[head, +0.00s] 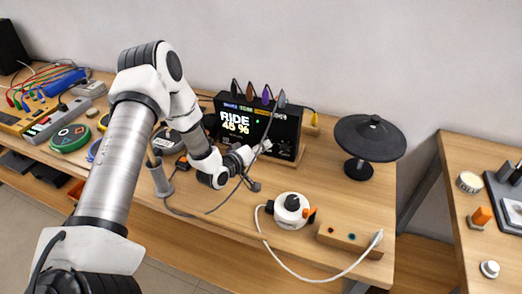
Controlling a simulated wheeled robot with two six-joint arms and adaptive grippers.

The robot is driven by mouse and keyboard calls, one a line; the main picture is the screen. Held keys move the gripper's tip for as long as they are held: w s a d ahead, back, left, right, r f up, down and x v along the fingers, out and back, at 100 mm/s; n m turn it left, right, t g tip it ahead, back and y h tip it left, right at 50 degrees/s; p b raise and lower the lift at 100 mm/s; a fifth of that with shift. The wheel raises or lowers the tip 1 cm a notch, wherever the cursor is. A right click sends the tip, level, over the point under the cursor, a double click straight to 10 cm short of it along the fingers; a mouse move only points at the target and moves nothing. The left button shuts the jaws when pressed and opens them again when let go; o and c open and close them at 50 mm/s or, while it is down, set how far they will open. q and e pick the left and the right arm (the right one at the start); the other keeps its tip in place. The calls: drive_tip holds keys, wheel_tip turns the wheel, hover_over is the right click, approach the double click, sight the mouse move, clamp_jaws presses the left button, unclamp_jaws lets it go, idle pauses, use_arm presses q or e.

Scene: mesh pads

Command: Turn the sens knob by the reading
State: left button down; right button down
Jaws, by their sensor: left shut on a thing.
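The black drum module (288,128) stands on the wooden bench, and its screen (237,122) reads "RIDE 45 %". My left gripper (262,148) reaches in from the left to the lower front of the module. It is shut at the front panel, where it covers the knob, so the sens knob itself and its pointer are hidden. A black round mesh pad (370,137) stands on a short stand to the right of the module. My right gripper is not in view.
A white round device with a black knob (292,203) and an orange part sits in front, with a white cable leading to a wooden block (348,240). Dark cables hang by my gripper. Electronics crowd the bench's left. A second table (450,165) stands right.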

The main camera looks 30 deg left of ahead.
use_arm(q)
drive_tip(key=shift+w+r, duration=0.1)
drive_tip(key=c, duration=0.9)
unclamp_jaws()
drive_tip(key=v, duration=1.1)
drive_tip(key=shift+s, duration=0.4)
